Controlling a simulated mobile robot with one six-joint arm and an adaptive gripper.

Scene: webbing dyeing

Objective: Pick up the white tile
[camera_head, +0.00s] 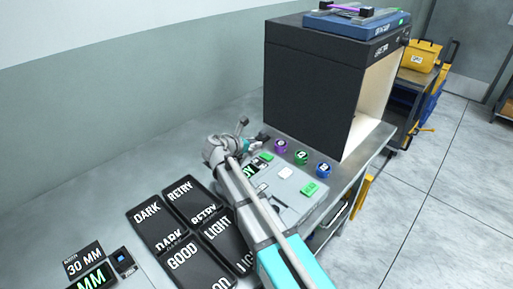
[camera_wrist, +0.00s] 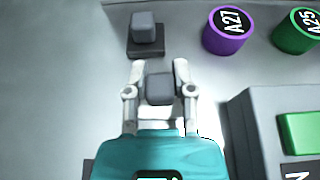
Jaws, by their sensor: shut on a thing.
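A small flat white square, which looks like the white tile (camera_head: 286,172), lies on top of the grey box in the head view, between green pieces. It is out of the wrist view. My gripper (camera_wrist: 158,72) is shut on a small grey block (camera_wrist: 159,89), seen between its two pale fingers in the wrist view. In the head view my gripper is left of the white square, near the back of the bench, and is partly hidden by my arm.
Another grey block on a dark square base (camera_wrist: 147,42) stands just ahead. A purple jar (camera_head: 281,146), a green jar (camera_head: 301,158) and a blue jar (camera_head: 323,170) line the box's far side. A black cabinet (camera_head: 310,85) stands behind. Dark labelled trays (camera_head: 149,218) lie front left.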

